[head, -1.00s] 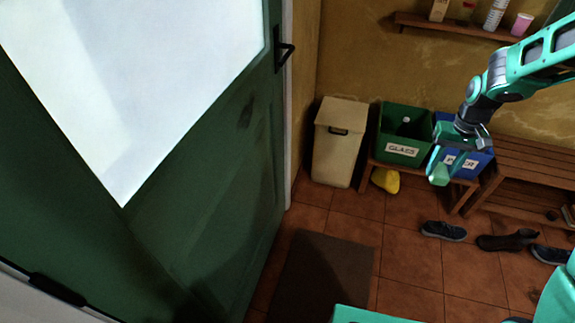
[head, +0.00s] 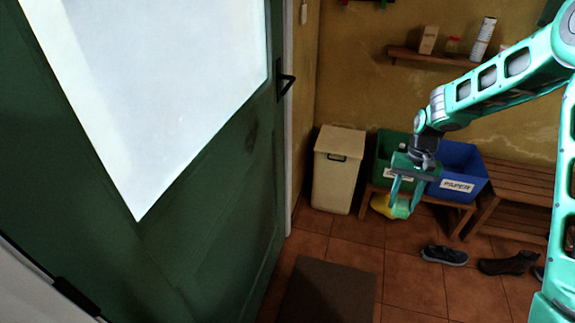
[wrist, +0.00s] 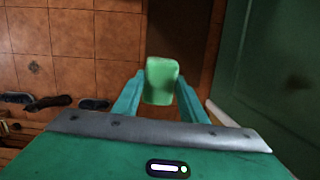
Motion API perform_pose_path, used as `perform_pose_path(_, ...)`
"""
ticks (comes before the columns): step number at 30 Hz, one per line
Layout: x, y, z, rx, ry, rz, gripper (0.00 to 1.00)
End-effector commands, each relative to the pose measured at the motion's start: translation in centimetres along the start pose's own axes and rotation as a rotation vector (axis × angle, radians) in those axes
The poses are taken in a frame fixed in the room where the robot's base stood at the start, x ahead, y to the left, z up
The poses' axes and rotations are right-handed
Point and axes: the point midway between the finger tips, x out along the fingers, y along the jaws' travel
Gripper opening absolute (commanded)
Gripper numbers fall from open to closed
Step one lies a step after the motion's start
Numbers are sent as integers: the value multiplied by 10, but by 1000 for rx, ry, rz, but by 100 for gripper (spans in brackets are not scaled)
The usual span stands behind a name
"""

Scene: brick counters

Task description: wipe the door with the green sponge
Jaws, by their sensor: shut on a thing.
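The green door (head: 215,205) with a large pale glass pane (head: 160,100) fills the left of the head view. A dark smudge (head: 251,141) shows on its panel below the handle (head: 285,83). In the wrist view the door (wrist: 275,70) is at the right and a dark mark shows on it. My gripper (head: 402,208) is shut on the green sponge (wrist: 161,81), held between the fingertips. In the head view the gripper is in the air in front of the bins, to the right of the door and apart from it.
A beige bin (head: 338,170), a green crate (head: 385,150) and a blue paper crate (head: 462,172) stand along the back wall. A wooden bench (head: 515,180) is at the right. Shoes (head: 444,255) lie on the tiles. A brown mat (head: 330,290) lies before the door.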

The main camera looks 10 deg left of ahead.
Motion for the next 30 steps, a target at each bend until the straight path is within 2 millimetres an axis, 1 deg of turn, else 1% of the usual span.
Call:
perform_pose_path(1,8,-22,2,33,-49,-13,20)
perform_pose_path(3,15,-46,7,96,-118,-32,20)
perform_pose_path(9,23,-104,26,271,-298,-118,20)
perform_pose_path(14,23,-143,42,415,-433,-213,20)
perform_pose_path(20,14,-192,66,611,-608,-383,20)
perform_pose_path(21,10,-204,73,658,-647,-437,20)
perform_pose_path(24,0,-229,87,760,-733,-558,20)
perform_pose_path(26,-7,-242,96,808,-774,-629,20)
perform_pose_path(30,-26,-270,115,904,-862,-801,20)
